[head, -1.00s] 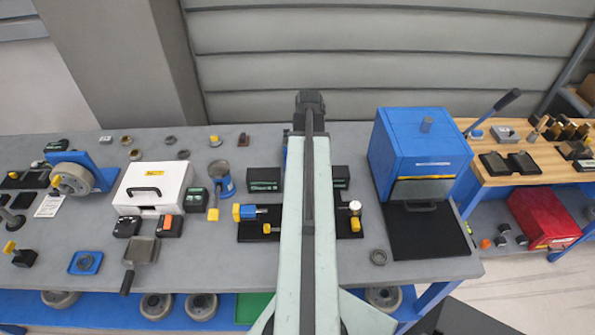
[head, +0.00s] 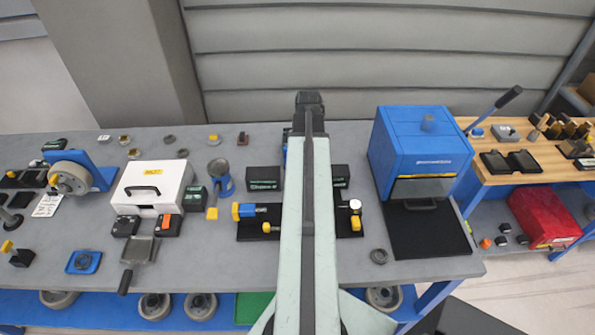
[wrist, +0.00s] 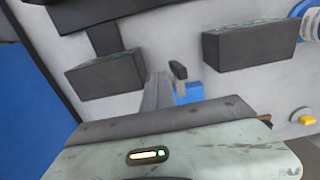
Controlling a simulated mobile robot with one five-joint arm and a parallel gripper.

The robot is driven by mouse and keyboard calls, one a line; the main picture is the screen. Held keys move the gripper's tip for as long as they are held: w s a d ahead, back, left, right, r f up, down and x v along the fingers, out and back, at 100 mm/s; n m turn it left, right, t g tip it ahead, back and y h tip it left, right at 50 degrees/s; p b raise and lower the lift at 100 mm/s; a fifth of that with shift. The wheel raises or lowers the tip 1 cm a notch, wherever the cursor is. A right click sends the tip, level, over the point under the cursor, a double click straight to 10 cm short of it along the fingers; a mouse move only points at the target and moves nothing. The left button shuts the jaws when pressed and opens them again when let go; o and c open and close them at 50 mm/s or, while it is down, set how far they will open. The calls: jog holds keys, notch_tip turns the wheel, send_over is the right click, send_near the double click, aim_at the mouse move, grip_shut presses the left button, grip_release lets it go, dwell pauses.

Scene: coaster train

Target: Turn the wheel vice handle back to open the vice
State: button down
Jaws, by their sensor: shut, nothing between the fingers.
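The wheel vice looks to be the blue upright bracket (head: 97,172) at the left of the grey bench, with a grey wheel (head: 68,178) held against it. A small yellow part (head: 54,179) shows at the wheel's face; I cannot tell whether it is the handle. My arm reaches over the middle of the bench, well to the right of the wheel, and its dark end hides what is behind it. In the wrist view my gripper (wrist: 158,90) appears as narrow grey fingers, shut and empty, beside a small blue part (wrist: 188,92) with a dark upright piece (wrist: 178,70).
Two dark boxes (head: 264,178) (head: 340,176) flank my arm. A black plate (head: 250,228) with yellow knobs lies in front of them. A blue machine (head: 425,150) stands right, a white case (head: 150,187) left. Bare bench (head: 200,255) shows at the front left.

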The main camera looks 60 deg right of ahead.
jog(key=shift+f+b, duration=0.55)
jog(key=shift+f, duration=0.1)
jog(key=shift+w+a, duration=0.6)
jog(key=shift+w, duration=0.1)
dwell(0.3)
jog(key=shift+r, duration=0.2)
notch_tip(320, 180, up, 8)
jog(key=p, duration=0.8)
jog(key=shift+f, duration=0.15)
jog(key=shift+w, duration=0.1)
